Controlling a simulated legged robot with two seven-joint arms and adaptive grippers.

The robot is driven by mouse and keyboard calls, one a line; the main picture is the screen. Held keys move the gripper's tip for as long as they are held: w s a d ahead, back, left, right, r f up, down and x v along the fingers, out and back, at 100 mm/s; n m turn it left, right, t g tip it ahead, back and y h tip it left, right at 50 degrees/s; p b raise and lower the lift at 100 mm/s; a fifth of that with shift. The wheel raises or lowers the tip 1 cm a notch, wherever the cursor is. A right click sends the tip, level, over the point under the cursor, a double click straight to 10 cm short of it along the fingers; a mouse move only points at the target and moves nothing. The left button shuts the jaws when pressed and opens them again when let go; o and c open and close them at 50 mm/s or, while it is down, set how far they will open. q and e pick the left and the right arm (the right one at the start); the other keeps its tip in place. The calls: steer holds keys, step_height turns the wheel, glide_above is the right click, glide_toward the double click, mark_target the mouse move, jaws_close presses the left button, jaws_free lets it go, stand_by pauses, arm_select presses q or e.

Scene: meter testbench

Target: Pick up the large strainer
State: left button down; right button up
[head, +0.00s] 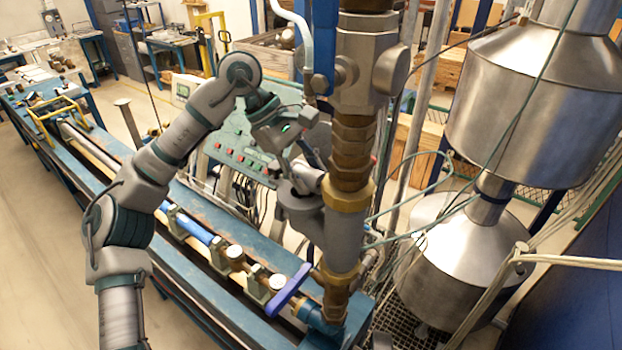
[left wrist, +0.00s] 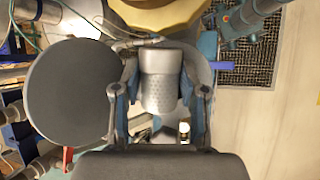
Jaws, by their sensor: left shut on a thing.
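The large strainer, a silver cylinder with a dotted lower part, shows between the fingers in the left wrist view (left wrist: 161,82). In the head view it is a short light cylinder (head: 309,179), partly hidden by the fingers. My left gripper (left wrist: 160,110) is shut on it, with one finger on each side. In the head view my left gripper (head: 312,160) is just above the grey side branch (head: 298,207) of the vertical pipe fitting (head: 343,240). The strainer is close to this branch; I cannot tell whether it is still partly inside. My right gripper is not in view.
The vertical pipe with brass nuts (head: 352,150) stands right beside my left gripper. A green control panel (head: 232,148) is behind it. A blue bench (head: 205,285) with pipework runs below. Large metal tanks (head: 535,105) stand at the right. A dark grey disc (left wrist: 80,92) fills the wrist view's left.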

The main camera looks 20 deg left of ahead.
mark_target(309, 170)
arm_select(q)
step_height(309, 170, up, 6)
steer(key=shift+d+f, duration=0.1)
steer(key=shift+d, duration=0.05)
steer(key=s+a+p, duration=0.1)
steer(key=s+a, duration=0.4)
steer(key=a, duration=0.3)
steer(key=s+a, duration=0.5)
steer(key=a, duration=0.3)
steer(key=shift+a+p, duration=0.35)
steer(key=shift+a, duration=0.05)
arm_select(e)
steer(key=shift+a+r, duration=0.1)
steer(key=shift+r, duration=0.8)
